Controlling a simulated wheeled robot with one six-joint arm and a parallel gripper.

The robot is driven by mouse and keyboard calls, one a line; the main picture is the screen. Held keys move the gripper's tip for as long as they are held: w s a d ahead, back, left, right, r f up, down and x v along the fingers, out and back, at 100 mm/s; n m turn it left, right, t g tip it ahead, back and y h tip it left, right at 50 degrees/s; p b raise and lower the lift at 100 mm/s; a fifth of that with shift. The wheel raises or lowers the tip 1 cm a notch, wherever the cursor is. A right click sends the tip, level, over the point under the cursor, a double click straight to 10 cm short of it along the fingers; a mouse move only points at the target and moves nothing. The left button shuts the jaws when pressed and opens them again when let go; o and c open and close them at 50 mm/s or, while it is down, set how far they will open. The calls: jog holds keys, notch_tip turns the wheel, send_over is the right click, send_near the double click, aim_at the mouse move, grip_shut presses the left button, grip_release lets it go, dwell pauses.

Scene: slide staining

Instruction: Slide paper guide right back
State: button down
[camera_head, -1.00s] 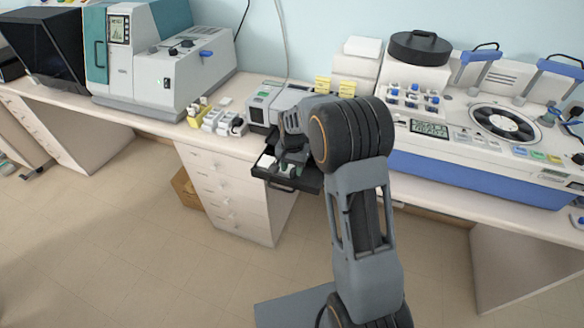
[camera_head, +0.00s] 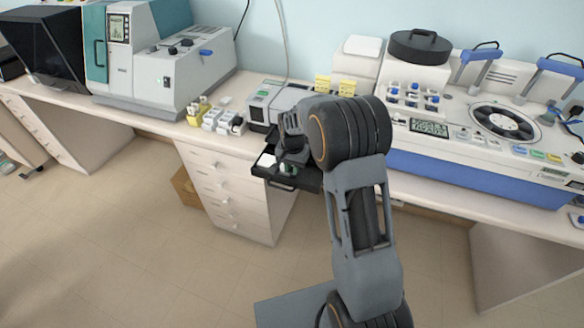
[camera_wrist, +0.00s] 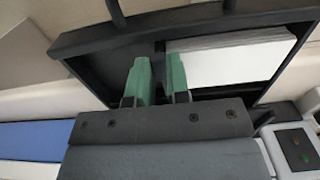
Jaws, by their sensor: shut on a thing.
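The printer's black paper tray (camera_head: 282,185) is pulled out over the drawer cabinet. In the wrist view its dark rim (camera_wrist: 90,40) frames a white paper stack (camera_wrist: 235,58). The paper guide (camera_wrist: 159,50) is a thin dark upright piece beside the paper's left edge. My gripper (camera_wrist: 159,82) has green fingertips, one on each side of the guide, and is shut on it. The gripper (camera_head: 288,168) reaches down into the tray in the head view. The guide's lower part is hidden by the fingers, and my arm hides part of the tray.
The grey printer (camera_head: 272,103) stands behind the tray on the white bench. Small yellow and white boxes (camera_head: 215,118) are to its left. A staining machine (camera_head: 480,140) with a blue front is to the right. The floor (camera_head: 130,230) at left is clear.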

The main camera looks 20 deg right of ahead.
jog(key=s+d, duration=0.1)
jog(key=d, duration=0.1)
jog(key=s+d+b, duration=0.1)
jog(key=shift+s+d, duration=0.35)
jog(key=c, duration=1.1)
grip_release()
notch_tip(320, 180, up, 14)
jog(key=shift+f+b, duration=0.1)
jog(key=shift+b, duration=0.45)
